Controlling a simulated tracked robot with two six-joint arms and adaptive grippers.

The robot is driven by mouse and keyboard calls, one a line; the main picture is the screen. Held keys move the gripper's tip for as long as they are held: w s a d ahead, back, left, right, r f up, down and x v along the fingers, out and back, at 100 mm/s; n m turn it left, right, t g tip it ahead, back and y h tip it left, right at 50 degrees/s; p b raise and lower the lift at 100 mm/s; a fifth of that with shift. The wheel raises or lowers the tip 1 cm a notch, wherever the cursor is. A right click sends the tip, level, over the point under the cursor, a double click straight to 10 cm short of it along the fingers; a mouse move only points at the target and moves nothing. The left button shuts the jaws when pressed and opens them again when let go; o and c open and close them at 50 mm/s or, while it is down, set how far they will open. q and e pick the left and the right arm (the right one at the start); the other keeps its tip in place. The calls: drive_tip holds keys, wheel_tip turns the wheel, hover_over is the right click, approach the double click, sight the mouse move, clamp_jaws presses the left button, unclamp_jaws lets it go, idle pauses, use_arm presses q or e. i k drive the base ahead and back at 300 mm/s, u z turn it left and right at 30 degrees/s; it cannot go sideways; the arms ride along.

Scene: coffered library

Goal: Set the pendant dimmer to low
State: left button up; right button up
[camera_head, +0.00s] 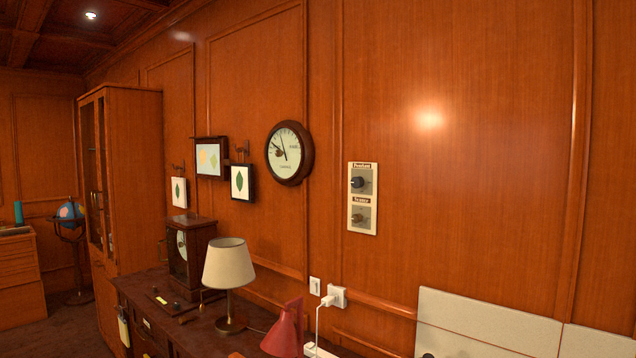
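A cream wall panel (369,172) with two dimmers is mounted on the wood wall, right of the round clock. The upper dimmer has a dark knob (357,182) under a label that seems to read "Pendant". The knob settings are too small to read. Neither of my grippers shows in the head view.
A dark sideboard (142,293) runs along the wall below. On it stand a lamp with a cream shade (229,263), a mantel clock (183,255) and a red lamp (285,330). A white plug (328,300) sits in a wall socket. Pale boards (490,325) stand at lower right.

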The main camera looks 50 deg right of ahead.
sight(358, 182)
drive_tip(key=i, duration=3.2)
drive_tip(key=z, duration=2.4)
